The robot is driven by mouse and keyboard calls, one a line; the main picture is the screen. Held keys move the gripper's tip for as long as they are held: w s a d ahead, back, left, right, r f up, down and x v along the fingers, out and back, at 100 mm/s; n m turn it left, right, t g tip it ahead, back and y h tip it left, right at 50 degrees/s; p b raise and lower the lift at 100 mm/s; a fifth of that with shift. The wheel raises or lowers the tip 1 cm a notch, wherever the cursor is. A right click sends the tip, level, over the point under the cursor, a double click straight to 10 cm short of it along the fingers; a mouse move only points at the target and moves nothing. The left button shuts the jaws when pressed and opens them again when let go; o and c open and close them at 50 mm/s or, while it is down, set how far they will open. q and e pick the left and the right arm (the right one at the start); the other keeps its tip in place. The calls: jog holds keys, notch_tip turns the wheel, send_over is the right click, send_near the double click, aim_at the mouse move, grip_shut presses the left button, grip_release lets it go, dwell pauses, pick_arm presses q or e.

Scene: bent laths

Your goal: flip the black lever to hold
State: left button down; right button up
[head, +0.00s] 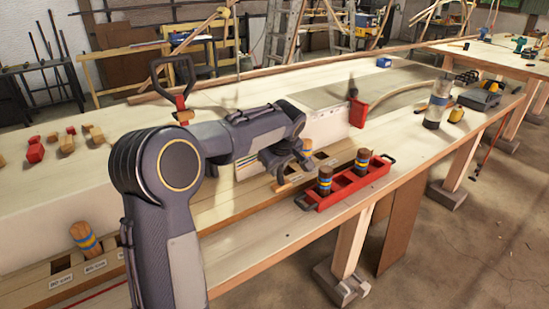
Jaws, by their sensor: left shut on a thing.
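A dark upright lever (352,88) stands at a red piece (358,112) on the right end of the pale box. No word beside it can be read. A black loop handle (174,70) with a red part stands at the box's far left side; I cannot tell which of the two is the task's lever. My left gripper (300,157) is in front of the box, low over the wooden rack, shut on a banded wooden peg (308,146). My own arm hides part of the box. My right gripper is not in view.
A red tray (375,174) at the bench's front edge holds two banded pegs (325,181). Another peg (85,237) leans in the labelled rack at lower left. Red and tan blocks (36,150) lie at left. A clear bottle (437,104) stands at right.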

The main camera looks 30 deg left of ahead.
pick_arm(q)
jog(key=g+p, duration=0.1)
jog(key=p, duration=0.1)
jog(key=w+g+p, duration=0.1)
jog(key=p, duration=0.1)
jog(key=w+d+y+p, duration=0.1)
jog(key=p, duration=0.1)
jog(key=shift+r+m+g, duration=0.35)
jog(key=shift+m+g, duration=0.05)
jog(key=shift+w+d+f+g+y+p, duration=0.1)
jog(key=shift+w+f+g+y+p, duration=0.25)
jog(key=shift+p, duration=0.35)
jog(key=c, duration=1.3)
grip_release()
jog(key=shift+r, duration=0.1)
jog(key=v, duration=0.7)
jog(key=shift+d+r+b, duration=0.15)
jog(key=shift+r+b, duration=0.2)
